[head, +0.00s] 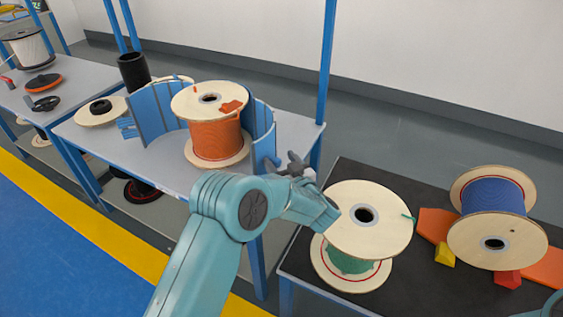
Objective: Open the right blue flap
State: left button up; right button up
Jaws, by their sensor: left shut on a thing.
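The right blue flap (264,125) stands upright beside the right side of an orange cable spool (215,138) on the grey table. The left blue flap (156,110) stands on the other side of the spool. My left gripper (290,164) is at the near lower edge of the right flap and is shut on it. The fingertips are small and partly hidden, so the exact grip point is unclear. My teal left arm crosses the middle of the view. My right gripper is not in view.
A black-topped table (410,188) at the right holds a green cable spool (368,217), a blue cable spool (494,205) and wedge blocks (445,255). A blue post (326,70) rises behind the gripper. A black cylinder (133,72) stands behind the left flap.

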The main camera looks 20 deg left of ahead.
pick_arm(q)
notch_tip(320, 180, up, 20)
jog(key=p, duration=0.2)
jog(key=shift+p, duration=0.4)
jog(key=shift+f, duration=0.1)
